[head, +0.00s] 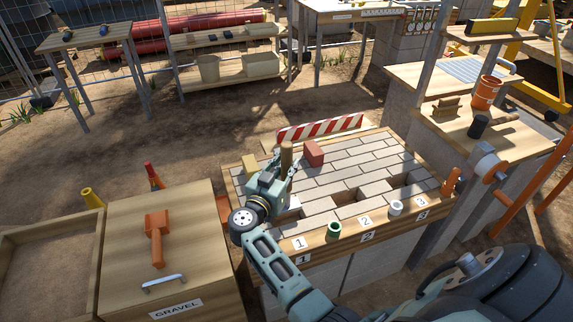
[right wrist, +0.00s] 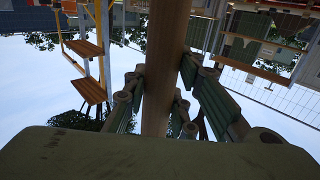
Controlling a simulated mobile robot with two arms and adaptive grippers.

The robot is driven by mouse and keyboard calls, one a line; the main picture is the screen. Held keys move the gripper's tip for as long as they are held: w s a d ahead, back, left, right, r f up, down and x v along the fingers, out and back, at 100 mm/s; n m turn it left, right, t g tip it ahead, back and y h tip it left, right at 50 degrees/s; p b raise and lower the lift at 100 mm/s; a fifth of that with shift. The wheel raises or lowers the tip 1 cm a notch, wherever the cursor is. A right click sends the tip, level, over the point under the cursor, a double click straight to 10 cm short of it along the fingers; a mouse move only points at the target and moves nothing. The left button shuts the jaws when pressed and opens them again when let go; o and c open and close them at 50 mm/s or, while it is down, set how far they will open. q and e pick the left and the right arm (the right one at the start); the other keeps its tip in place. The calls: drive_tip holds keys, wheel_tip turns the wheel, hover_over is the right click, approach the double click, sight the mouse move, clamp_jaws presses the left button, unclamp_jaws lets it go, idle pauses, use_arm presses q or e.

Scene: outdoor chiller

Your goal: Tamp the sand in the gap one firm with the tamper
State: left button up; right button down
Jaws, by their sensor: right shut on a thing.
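My right gripper (head: 286,180) is over the left part of the paving table and shut on the tamper's wooden handle (head: 287,153). The handle stands roughly upright and also shows between the fingers in the right wrist view (right wrist: 165,65). The tamper's lower end is hidden behind the gripper. Gap one, by the label 1 (head: 299,243), is largely hidden by my gripper and arm, so I cannot tell whether the tamper touches its sand. Open gaps show in the paving (head: 360,165) above labels 2 and 3. My left gripper is not in view.
A red brick (head: 313,153) and a yellow block (head: 250,166) sit on the paving table. A green cup (head: 334,230) and a white cup (head: 395,207) stand on its front edge. A striped barrier (head: 320,127) is behind.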

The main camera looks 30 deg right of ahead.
drive_tip(key=shift+r, duration=0.2)
drive_tip(key=shift+w+f+b, duration=0.1)
drive_tip(key=shift+f+b, duration=1.45)
drive_tip(key=shift+f, duration=1)
wheel_tip(320, 180, down, 5)
drive_tip(key=b, duration=0.3)
wheel_tip(320, 180, up, 5)
drive_tip(key=p, duration=0.5)
drive_tip(key=shift+r+p, duration=0.1)
drive_tip(key=shift+p, duration=0.2)
